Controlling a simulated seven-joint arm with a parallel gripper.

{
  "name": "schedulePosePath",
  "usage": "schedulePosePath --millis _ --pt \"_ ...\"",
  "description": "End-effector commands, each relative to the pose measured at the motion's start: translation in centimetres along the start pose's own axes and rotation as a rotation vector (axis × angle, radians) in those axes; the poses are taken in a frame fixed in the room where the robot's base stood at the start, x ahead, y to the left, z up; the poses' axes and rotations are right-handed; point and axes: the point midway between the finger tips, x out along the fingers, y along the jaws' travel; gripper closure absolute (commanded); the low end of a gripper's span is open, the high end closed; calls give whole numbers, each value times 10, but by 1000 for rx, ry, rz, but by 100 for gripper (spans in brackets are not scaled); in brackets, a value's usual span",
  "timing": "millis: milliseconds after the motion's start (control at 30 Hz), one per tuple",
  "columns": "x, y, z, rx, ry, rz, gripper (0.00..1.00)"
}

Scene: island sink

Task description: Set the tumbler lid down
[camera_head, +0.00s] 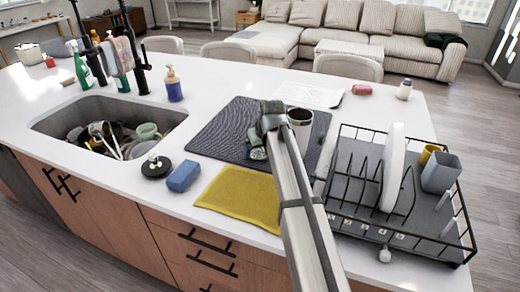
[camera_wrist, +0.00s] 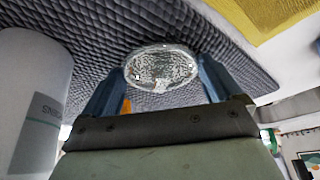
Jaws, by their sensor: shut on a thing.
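The tumbler lid (camera_wrist: 162,68) is a clear, round disc between the fingers of my gripper (camera_wrist: 160,82) in the wrist view. The gripper is shut on it, just over the dark quilted mat (camera_wrist: 130,20). In the head view, my gripper (camera_head: 257,152) is over the middle of the mat (camera_head: 222,132), and the arm and gripper hide most of the lid. I cannot tell whether the lid touches the mat. A white tumbler (camera_head: 301,122), open at the top and dark inside, stands upright beside the gripper. A white printed cylinder (camera_wrist: 35,100), likely this tumbler, fills the wrist view's left side.
A yellow cloth (camera_head: 238,198), a blue sponge (camera_head: 183,176) and a round black item (camera_head: 156,166) lie in front of the mat. A black dish rack (camera_head: 455,240) with a white plate (camera_head: 393,168) stands right. The sink (camera_head: 60,122) holds dishes. The mat's left part is clear.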

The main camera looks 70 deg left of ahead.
Motion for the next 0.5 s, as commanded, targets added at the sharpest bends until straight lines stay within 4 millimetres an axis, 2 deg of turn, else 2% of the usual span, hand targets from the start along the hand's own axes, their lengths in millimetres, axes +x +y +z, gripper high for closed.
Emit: schedulePosePath --millis 200,233,267,500 --pt "3 0 1 0 0 0 37" --pt "2 0 1 0 0 0 5" --pt "2 0 1 0 0 0 2" --pt "2 0 1 0 0 0 0"
